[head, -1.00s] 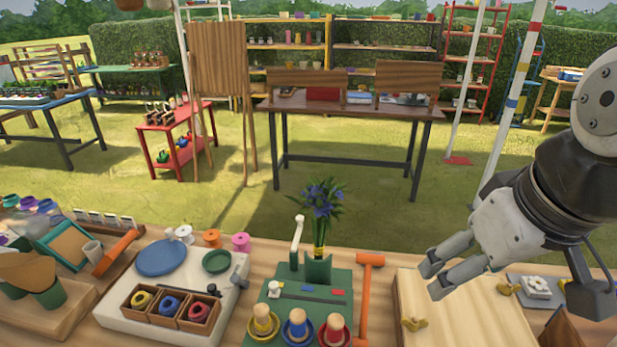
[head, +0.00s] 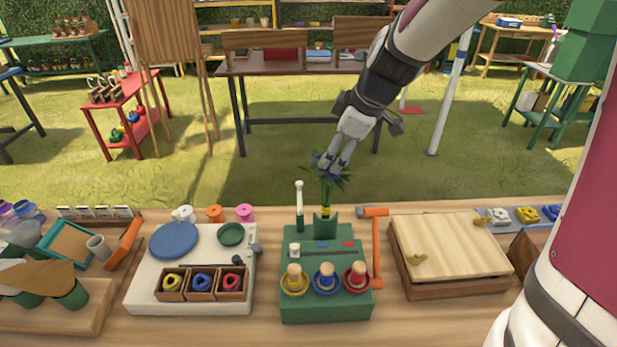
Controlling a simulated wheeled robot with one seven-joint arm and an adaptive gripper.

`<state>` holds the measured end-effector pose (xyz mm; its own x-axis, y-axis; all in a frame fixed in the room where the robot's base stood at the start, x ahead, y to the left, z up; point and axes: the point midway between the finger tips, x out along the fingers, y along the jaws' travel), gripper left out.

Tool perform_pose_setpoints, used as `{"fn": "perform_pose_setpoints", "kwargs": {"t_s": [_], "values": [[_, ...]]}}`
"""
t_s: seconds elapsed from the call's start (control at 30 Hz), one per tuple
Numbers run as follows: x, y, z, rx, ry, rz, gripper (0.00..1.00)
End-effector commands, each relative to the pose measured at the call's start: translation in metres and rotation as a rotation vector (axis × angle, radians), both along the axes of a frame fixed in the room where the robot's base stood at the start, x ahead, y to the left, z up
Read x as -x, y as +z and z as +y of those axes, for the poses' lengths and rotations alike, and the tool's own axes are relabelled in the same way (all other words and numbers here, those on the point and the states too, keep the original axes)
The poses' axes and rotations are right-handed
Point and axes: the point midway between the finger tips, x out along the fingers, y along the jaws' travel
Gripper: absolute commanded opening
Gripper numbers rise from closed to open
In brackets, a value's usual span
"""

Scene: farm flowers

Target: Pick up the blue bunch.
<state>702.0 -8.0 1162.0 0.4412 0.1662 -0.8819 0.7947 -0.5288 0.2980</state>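The blue bunch (head: 332,188), blue flowers with green leaves, stands upright at the back of a green block (head: 310,299) on the table. A yellow band shows around its stems, behind a green upright plate. My gripper (head: 333,168) reaches down from the upper right, its fingers at the top of the bunch and overlapping the blooms. The fingers look slightly parted. The flowers and leaves blur with the fingertips, so I cannot tell whether they touch or grip it.
Yellow, blue and red rings with wooden knobs line the block's front. A wooden press (head: 450,250) sits at right, a white board (head: 140,298) at left.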

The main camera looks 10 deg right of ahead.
Motion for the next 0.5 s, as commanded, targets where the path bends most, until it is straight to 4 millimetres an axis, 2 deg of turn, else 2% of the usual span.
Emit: {"fn": "perform_pose_setpoints", "kwargs": {"t_s": [0.03,0.2,0.5], "values": [[-0.004,-0.010,0.002,-0.002,-0.001,0.004,0.76],[-0.015,-0.032,0.006,-0.001,-0.001,0.003,0.76],[-0.023,-0.050,0.009,-0.001,-0.001,0.003,0.76]]}}
